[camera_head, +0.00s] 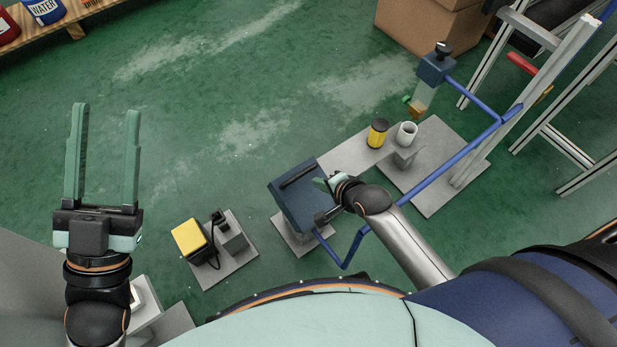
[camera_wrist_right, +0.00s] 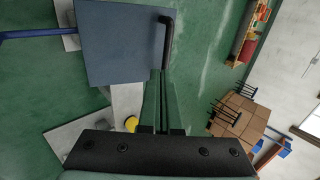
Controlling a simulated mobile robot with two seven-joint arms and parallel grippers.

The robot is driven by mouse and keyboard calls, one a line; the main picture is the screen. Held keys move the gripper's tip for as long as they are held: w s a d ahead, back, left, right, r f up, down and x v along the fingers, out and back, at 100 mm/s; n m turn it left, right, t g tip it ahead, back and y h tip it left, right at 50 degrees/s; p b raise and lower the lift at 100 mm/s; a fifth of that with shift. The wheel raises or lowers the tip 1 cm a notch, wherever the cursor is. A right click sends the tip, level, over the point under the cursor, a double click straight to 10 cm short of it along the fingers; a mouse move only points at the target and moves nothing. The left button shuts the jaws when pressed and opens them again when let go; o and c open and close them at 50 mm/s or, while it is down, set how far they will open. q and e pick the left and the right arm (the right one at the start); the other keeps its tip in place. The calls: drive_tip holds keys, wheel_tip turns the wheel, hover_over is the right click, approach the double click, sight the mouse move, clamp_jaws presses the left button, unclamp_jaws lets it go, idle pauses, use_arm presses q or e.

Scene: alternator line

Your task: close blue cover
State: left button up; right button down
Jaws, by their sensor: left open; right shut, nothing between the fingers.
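The blue cover (camera_head: 293,207) is a dark blue square panel with a black bar handle, low in the middle of the head view. In the right wrist view the cover (camera_wrist_right: 120,45) fills the upper left, with its black handle along the right edge. My right gripper (camera_head: 322,183) is at the cover's right side in the head view. In the wrist view its fingers (camera_wrist_right: 161,82) are shut and empty beside the handle; contact is unclear. My left gripper (camera_head: 104,110) is open and empty at the far left, away from the cover.
A yellow-topped box (camera_head: 188,238) on a grey plate stands left of the cover. A yellow-black cylinder (camera_head: 377,134) and a white cup (camera_head: 406,134) stand behind it. A blue pipe (camera_head: 440,172) runs right to a metal frame. The green floor behind is mostly clear.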

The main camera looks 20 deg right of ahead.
sight(303, 175)
drive_tip(key=b+x, duration=0.2)
drive_tip(key=x, duration=0.3)
drive_tip(key=shift+w+r, duration=0.1)
drive_tip(key=shift+r, duration=0.05)
drive_tip(key=shift+w+a+f+b, duration=0.3)
drive_tip(key=shift+w+b, duration=0.2)
drive_tip(key=shift+w, duration=0.1)
use_arm(q)
drive_tip(key=s+h, duration=0.1)
drive_tip(key=s+m+h, duration=0.2)
drive_tip(key=shift+d+r+h, duration=0.3)
drive_tip(key=shift+d, duration=0.05)
